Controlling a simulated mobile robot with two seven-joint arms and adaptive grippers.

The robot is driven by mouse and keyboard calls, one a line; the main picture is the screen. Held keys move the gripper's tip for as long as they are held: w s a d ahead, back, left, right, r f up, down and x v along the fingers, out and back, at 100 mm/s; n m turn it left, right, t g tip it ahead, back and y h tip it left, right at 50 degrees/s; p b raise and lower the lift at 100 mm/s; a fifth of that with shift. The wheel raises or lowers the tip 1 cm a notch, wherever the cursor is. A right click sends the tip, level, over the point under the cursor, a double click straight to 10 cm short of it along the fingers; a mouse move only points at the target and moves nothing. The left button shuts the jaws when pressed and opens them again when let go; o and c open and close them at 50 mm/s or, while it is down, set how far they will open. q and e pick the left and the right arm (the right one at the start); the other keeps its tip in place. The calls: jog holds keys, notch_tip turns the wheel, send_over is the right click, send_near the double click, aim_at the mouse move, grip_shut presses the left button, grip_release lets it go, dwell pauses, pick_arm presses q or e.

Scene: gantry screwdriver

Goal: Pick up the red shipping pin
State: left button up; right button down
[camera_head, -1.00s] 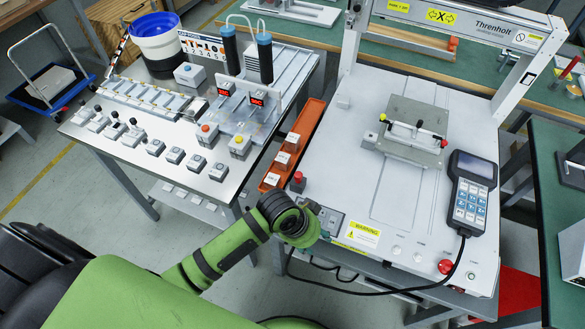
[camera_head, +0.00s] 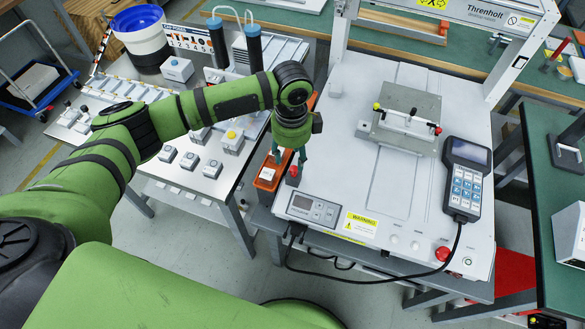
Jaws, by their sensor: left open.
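A small red-topped dark piece (camera_head: 293,172), which looks like the red shipping pin, stands upright at the left front corner of the white gantry bed (camera_head: 372,205). My left gripper (camera_head: 289,158) points down from the left arm. Its green fingers are open and apart, just above and behind the red piece in the picture. I cannot tell whether they touch it; nothing shows held between them. My right gripper is not in view.
An orange tray (camera_head: 262,195) with small white boxes lies left of the bed, partly hidden by my arm. A grey fixture plate (camera_head: 412,108) with a handle sits on the bed. A handheld controller (camera_head: 467,180) and its cable are at the right. The front bed holds a display panel (camera_head: 316,208).

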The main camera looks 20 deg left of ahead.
aim_at(294, 168)
pick_arm(q)
jog(key=f, duration=0.4)
jog(key=f+p, duration=0.1)
jog(key=f, duration=0.1)
jog(key=shift+w+d+f, duration=0.1)
jog(key=shift+w+d, duration=0.05)
jog(key=shift+w, duration=0.2)
grip_shut()
